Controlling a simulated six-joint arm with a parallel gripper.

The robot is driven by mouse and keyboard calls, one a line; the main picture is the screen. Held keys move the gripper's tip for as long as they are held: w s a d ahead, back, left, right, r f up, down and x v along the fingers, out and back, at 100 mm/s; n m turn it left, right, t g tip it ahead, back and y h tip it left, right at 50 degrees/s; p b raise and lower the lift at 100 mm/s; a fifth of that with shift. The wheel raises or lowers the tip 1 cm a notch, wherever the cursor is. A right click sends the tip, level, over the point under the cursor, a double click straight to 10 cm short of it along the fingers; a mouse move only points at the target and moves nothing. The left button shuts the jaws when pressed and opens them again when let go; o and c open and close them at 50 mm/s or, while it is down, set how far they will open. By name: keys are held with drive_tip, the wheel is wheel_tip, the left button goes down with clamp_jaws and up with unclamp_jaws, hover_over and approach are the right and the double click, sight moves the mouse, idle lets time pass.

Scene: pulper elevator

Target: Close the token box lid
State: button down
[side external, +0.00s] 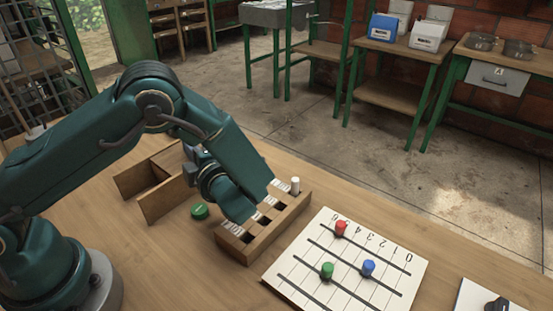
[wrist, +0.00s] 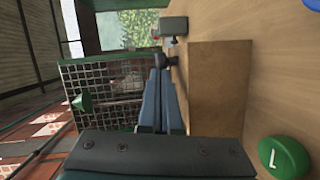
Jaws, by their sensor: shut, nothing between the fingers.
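The wooden token box (side external: 166,198) stands on the table left of my wrist in the side view. Its upright brown panels show with a gap between them; which one is the lid I cannot tell. In the wrist view a flat brown wooden panel (wrist: 220,92) is just right of my gripper (wrist: 160,72). The blue-grey fingers are together and empty, and I cannot tell whether they touch the panel. In the side view my arm largely hides the fingers and part of the box.
A green button (side external: 200,211) marked L lies in front of the box; it also shows in the wrist view (wrist: 284,157). A wooden rack (side external: 240,250) with white pieces is close to my forearm. A numbered board (side external: 300,267) with red, green and blue pegs lies to the right.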

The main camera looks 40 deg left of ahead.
drive_tip(key=shift+r, duration=0.1)
drive_tip(key=shift+s+d, duration=0.2)
drive_tip(key=shift+s, duration=0.1)
drive_tip(key=s+a+v, duration=0.1)
drive_tip(key=s+v, duration=0.1)
drive_tip(key=v, duration=1)
drive_tip(key=s+a+r+n+g+h, duration=0.5)
drive_tip(key=s+a+r+n+h, duration=0.25)
drive_tip(key=n, duration=0.85)
drive_tip(key=d+n+t+h, duration=0.3)
drive_tip(key=n+h, duration=0.1)
drive_tip(key=n, duration=0.8)
drive_tip(key=d+n+t+h, duration=0.2)
drive_tip(key=d+n+h, duration=0.2)
drive_tip(key=n, duration=0.9)
drive_tip(key=shift+s+d+f+t, duration=0.2)
drive_tip(key=shift+s+t, duration=0.2)
drive_tip(key=shift+s, duration=0.05)
